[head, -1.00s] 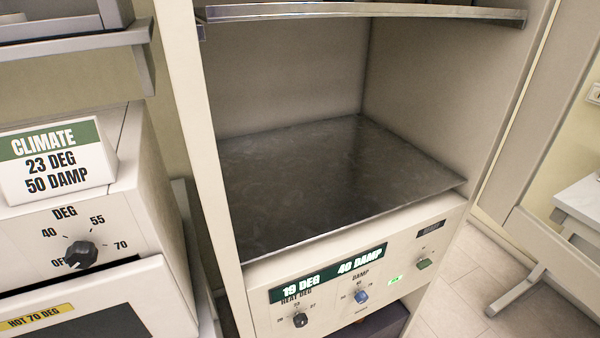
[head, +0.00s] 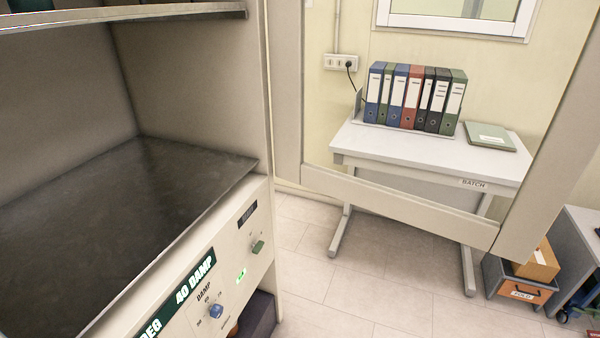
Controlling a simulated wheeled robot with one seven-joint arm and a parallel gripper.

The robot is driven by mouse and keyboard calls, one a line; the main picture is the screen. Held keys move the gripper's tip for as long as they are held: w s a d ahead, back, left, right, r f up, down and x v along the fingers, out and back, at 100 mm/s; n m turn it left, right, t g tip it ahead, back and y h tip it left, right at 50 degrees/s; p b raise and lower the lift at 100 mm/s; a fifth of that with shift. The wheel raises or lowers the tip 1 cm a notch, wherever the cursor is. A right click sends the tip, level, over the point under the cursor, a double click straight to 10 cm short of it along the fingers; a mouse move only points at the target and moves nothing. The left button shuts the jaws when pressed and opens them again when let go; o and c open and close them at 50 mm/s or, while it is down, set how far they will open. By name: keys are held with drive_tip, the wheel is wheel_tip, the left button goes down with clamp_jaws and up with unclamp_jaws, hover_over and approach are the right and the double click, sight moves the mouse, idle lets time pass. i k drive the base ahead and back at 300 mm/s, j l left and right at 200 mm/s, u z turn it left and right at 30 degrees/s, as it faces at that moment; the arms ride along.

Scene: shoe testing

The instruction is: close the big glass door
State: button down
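The big glass door (head: 400,205) stands wide open at the right side of the cabinet (head: 195,80). Its beige frame shows a left upright, a bottom rail and a slanted right upright, and the clear pane lets the room behind show through. The top of the door is cut off by the picture edge. The cabinet's front is open, with a dark metal shelf (head: 120,205) inside and a control panel with knobs below it. No handle can be made out on the door. My gripper is not in view.
Seen through the door, a white table (head: 430,160) holds several binders (head: 415,97) and a green folder. A grey drawer unit with an orange-brown box (head: 540,262) stands at the lower right. The tiled floor (head: 370,285) in front of the door is clear.

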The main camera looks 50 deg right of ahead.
sight(571, 140)
drive_tip(key=z, duration=1.1)
drive_tip(key=k+l, duration=0.05)
drive_tip(key=l, duration=0.05)
